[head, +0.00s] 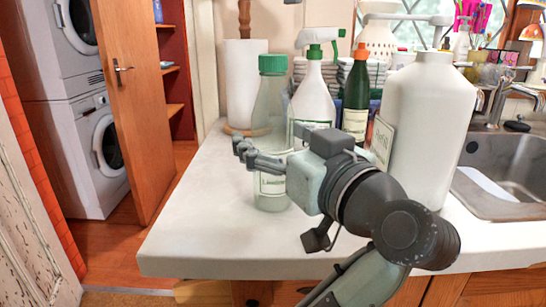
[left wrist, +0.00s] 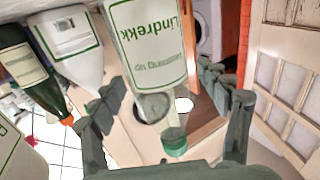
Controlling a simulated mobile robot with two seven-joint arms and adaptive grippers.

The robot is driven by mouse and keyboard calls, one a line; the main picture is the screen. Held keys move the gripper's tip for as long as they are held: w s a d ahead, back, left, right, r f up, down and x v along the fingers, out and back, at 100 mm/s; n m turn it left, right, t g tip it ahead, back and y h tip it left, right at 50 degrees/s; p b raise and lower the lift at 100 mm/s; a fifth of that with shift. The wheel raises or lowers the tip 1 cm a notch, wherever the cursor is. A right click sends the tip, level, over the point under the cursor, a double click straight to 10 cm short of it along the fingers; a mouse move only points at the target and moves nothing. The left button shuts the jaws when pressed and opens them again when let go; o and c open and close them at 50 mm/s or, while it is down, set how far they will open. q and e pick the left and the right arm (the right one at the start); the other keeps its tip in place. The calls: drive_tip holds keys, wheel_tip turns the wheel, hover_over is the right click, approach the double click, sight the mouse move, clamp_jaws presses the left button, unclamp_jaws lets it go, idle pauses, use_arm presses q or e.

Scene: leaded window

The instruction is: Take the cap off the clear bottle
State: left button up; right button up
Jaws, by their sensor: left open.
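The clear bottle (head: 266,115) stands upright on the counter, with its green cap (head: 273,64) on top. In the left wrist view the bottle's label (left wrist: 150,45) appears upside down, and its green cap (left wrist: 175,142) shows low in the picture, near my palm. My left gripper (head: 241,149) is open, its fingers at about the height of the bottle's middle, well below the cap in the head view. In the wrist view the bottle lies between the two spread fingers (left wrist: 162,84). Whether they touch it, I cannot tell. My right gripper is not in view.
A white spray bottle (head: 313,100), a dark green bottle (head: 357,92) with an orange top and a large white jug (head: 422,120) stand close on the right. A paper roll (head: 240,80) is behind. The counter's front left (head: 190,220) is clear; a sink (head: 500,180) is at right.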

sight(273, 55)
use_arm(q)
clamp_jaws()
idle(0.5)
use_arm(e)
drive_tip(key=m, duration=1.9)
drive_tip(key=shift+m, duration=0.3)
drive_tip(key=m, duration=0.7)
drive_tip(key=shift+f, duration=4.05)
